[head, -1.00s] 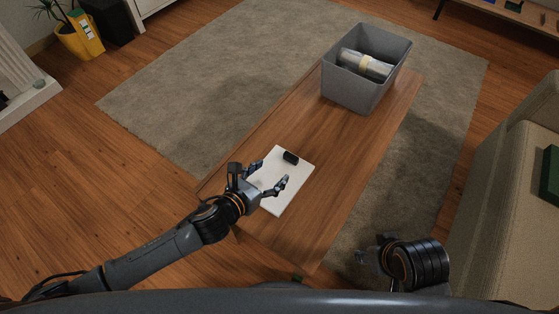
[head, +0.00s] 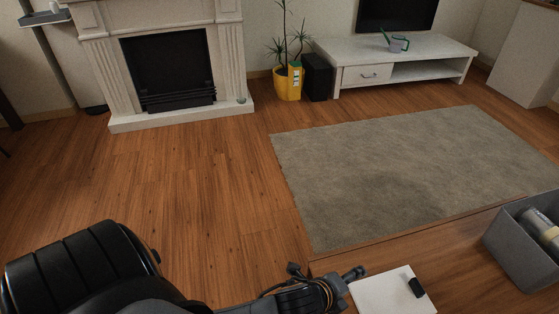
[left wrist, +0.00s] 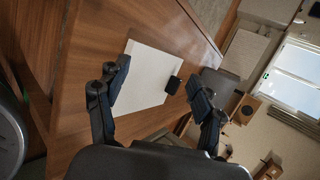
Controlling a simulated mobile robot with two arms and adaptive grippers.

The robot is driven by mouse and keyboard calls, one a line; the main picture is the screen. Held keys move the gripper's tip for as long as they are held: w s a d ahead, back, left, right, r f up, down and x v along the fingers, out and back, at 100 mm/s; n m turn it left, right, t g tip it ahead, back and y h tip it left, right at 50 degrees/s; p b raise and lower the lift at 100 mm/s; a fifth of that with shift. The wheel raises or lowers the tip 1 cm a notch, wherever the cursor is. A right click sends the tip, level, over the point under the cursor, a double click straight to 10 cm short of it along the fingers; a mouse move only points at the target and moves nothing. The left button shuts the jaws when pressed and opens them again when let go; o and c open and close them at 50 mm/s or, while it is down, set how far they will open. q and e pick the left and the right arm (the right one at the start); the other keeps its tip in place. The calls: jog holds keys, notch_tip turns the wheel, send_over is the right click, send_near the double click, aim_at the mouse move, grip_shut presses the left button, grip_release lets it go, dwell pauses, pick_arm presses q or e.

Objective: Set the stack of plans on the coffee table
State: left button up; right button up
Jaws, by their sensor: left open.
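The stack of plans, a flat white sheaf (head: 385,292) with a small black object (head: 416,287) on it, lies flat on the wooden coffee table (head: 455,255) near its left end. My left gripper (head: 325,273) is open and empty at the left edge of the sheaf. In the left wrist view, the open fingers (left wrist: 158,76) spread apart with the white sheaf (left wrist: 145,78) and black object (left wrist: 173,85) beyond and between them. Whether a fingertip touches the sheaf I cannot tell. My right gripper is out of view.
A grey bin (head: 505,243) holding rolled papers (head: 541,230) stands on the table at the right. A grey rug (head: 400,170) lies beyond the table. A fireplace (head: 165,70), yellow plant pot (head: 288,84) and white TV bench (head: 400,60) line the wall. The wooden floor at left is clear.

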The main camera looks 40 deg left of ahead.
pick_arm(q)
jog(key=s+a+f+n+g+y, duration=0.1)
jog(key=s+a+n+g, duration=0.2)
jog(key=s+n, duration=0.4)
jog(key=s+a+f+n+g, duration=0.2)
jog(key=s+a+n, duration=0.3)
jog(key=s+n, duration=0.3)
jog(key=n+g, duration=0.1)
jog(key=n, duration=0.3)
jog(key=shift+a+n+y, duration=0.3)
jog(key=shift+n+y, duration=0.1)
